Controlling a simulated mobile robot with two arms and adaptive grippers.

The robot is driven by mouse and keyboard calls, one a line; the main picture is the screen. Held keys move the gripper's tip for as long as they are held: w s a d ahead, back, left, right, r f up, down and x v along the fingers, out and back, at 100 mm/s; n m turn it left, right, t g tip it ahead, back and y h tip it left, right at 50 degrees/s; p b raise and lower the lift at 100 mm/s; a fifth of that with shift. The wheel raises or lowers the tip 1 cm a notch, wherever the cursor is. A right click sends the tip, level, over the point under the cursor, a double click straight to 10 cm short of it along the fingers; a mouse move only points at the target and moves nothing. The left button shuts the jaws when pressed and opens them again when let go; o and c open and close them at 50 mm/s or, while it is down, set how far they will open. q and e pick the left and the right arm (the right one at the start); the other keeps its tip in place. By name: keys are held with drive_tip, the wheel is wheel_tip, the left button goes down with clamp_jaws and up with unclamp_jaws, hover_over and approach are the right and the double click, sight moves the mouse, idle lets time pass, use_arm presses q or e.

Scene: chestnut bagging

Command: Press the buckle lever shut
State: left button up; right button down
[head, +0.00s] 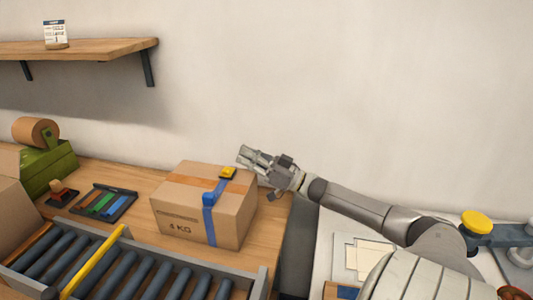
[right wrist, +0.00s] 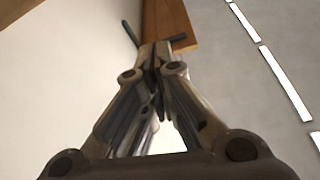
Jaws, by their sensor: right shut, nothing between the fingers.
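A cardboard box (head: 178,221) marked "1 KG" stands closed on the wooden table, with brown tape along its top. A blue strap (head: 209,227) runs down its front. A blue buckle (head: 210,198) sits on the strap at the top front edge, and a blue piece rises from it toward the back right. My right gripper (head: 243,154) is shut and empty, beyond the back right of the box top and apart from the buckle. It also shows shut in the right wrist view (right wrist: 155,50). My left gripper is out of view.
A roller conveyor (head: 262,286) with a yellow bar (head: 95,259) runs along the front. A tray of coloured strips (head: 103,202), a stamp (head: 62,192) and a green tape dispenser (head: 50,170) stand left of the box. A wall shelf (head: 90,49) hangs upper left.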

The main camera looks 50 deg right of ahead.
drive_tip(key=shift+v, duration=2.95)
drive_tip(key=shift+d, duration=0.15)
drive_tip(key=shift+w+r, duration=0.1)
drive_tip(key=shift+r, duration=0.05)
